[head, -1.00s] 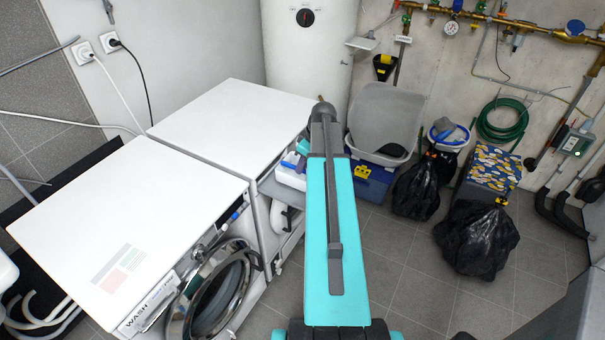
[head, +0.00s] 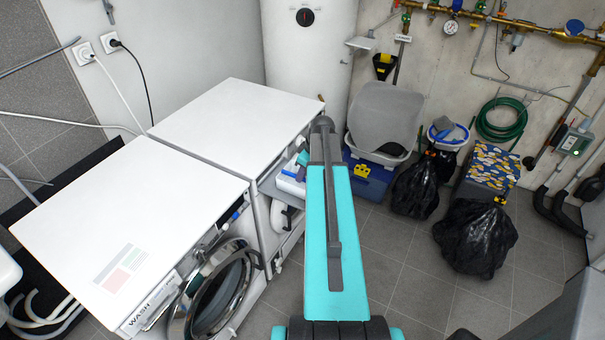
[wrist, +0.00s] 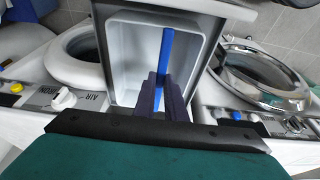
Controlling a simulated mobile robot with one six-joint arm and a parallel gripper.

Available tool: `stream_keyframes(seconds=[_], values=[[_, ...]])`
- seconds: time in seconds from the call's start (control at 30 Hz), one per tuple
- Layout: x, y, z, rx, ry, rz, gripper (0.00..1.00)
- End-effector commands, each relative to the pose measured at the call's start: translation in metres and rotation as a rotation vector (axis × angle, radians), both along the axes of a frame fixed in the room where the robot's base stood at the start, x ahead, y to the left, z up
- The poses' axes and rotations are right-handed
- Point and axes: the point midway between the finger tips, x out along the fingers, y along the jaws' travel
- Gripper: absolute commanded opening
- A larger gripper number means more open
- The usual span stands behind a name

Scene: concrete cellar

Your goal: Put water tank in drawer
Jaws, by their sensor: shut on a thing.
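The water tank's blue bar (wrist: 166,48) shows upright in the wrist view. My gripper (wrist: 162,90) is shut on its lower end with dark fingers. Behind the bar is an open, pale box-shaped hollow with rounded corners and a grey rim, the drawer (wrist: 124,50), between the two machines. I cannot tell whether the bar touches its wall or floor. In the head view a white and blue piece (head: 289,181) shows beside the machines, partly hidden by my arm. The fingertips are hidden there.
The washing machine (head: 130,230) has its round door (head: 222,290) open. A second white machine (head: 235,125) stands behind it. A blue crate (head: 371,187), black bags (head: 475,240) and a patterned box (head: 488,168) stand right; grey floor (head: 415,265) is clear nearby.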

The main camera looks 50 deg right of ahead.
Motion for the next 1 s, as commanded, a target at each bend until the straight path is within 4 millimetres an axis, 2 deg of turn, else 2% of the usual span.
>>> stream_keyframes(seconds=[0.5, 0.53, 0.63, 1.0], values=[[0.0004, -0.0002, -0.0062, -0.001, -0.001, 0.0, 0.0], [0.0002, -0.0001, -0.006, -0.001, -0.001, 0.0, 0.14], [0.0002, -0.0001, -0.0056, -0.001, -0.001, 0.0, 0.29], [0.0001, -0.0002, -0.0042, -0.001, -0.001, 0.0, 0.29]])
